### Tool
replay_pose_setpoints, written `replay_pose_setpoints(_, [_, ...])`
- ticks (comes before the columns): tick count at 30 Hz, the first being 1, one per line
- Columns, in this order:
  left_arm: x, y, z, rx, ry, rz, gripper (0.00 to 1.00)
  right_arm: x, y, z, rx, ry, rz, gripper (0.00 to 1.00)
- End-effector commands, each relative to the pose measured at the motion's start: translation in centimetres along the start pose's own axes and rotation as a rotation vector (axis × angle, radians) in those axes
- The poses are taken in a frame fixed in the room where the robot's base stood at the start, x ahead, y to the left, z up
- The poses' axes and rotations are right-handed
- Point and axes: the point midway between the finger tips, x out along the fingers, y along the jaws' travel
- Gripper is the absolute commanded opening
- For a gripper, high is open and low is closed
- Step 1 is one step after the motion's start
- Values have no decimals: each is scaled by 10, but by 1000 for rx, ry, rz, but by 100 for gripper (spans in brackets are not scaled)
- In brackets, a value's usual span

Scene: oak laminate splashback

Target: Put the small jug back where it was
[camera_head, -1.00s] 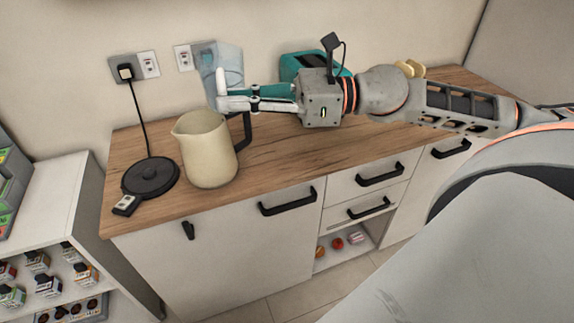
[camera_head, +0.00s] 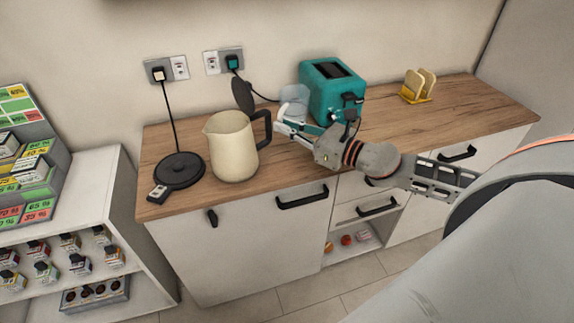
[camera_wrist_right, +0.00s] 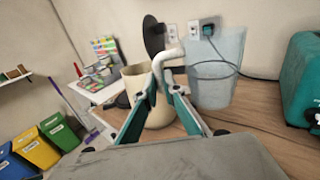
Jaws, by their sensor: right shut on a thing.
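The small jug (camera_head: 294,94) is translucent and pale blue. In the head view it is between the cream kettle (camera_head: 233,150) and the teal toaster, partly hidden by my right gripper (camera_head: 283,118). In the right wrist view the small jug (camera_wrist_right: 212,85) looks upright, with its pale handle (camera_wrist_right: 168,58) between the fingertips of my right gripper (camera_wrist_right: 160,72). The gripper is shut on that handle. I cannot tell whether the jug's bottom touches the worktop. My left gripper is not in view.
The kettle stands on the wooden worktop (camera_head: 440,122) with its dark lid (camera_head: 243,95) raised, beside a black round base (camera_head: 180,170). The teal toaster (camera_head: 332,88) is close to the jug's right. A yellow toast rack (camera_head: 418,88) stands farther right, with clear worktop around it.

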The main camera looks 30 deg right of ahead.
Motion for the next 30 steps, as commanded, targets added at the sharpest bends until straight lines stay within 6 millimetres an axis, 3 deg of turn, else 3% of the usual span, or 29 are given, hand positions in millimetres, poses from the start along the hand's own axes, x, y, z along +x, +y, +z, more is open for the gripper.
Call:
replay_pose_setpoints(3, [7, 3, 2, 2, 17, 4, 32, 0, 0, -35, 7, 0, -3, 0])
replay_pose_setpoints(9, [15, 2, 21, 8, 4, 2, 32, 0, 0, -74, 4, 1, -2, 0])
replay_pose_setpoints(16, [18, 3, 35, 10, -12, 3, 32, 0, 0, -90, 1, 0, 0, 0])
replay_pose_setpoints(23, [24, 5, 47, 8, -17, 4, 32, 0, 0, -121, 1, 1, 0, 0])
replay_pose_setpoints(30, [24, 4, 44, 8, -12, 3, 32, 0, 0, -122, -2, -1, 2, 0])
